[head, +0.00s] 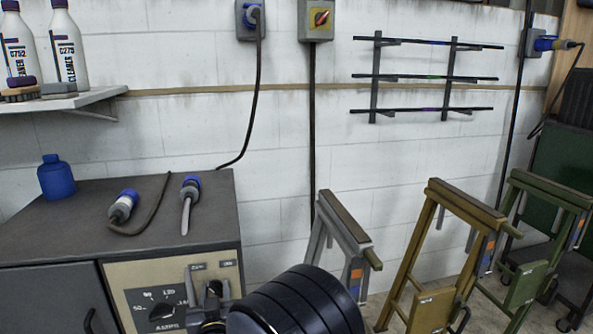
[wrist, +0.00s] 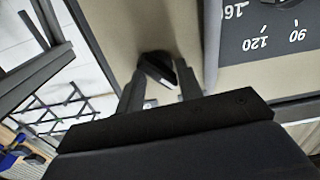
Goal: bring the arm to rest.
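My gripper (wrist: 160,85) shows in the wrist view, with its two grey fingers spread apart. A small black part (wrist: 157,70) on the beige front panel shows between the fingertips. I cannot tell whether the fingers touch it. In the head view, my black arm (head: 297,302) is at the bottom middle, in front of the welding-type cabinet (head: 210,225). The gripper end is close to the cabinet's beige panel (head: 130,280), right of its amps dial (head: 162,310), and is partly hidden.
Folding stands in grey (head: 345,225), yellow (head: 465,207) and green (head: 550,190) are close to the right of my arm. A wall shelf (head: 65,103) is at left.

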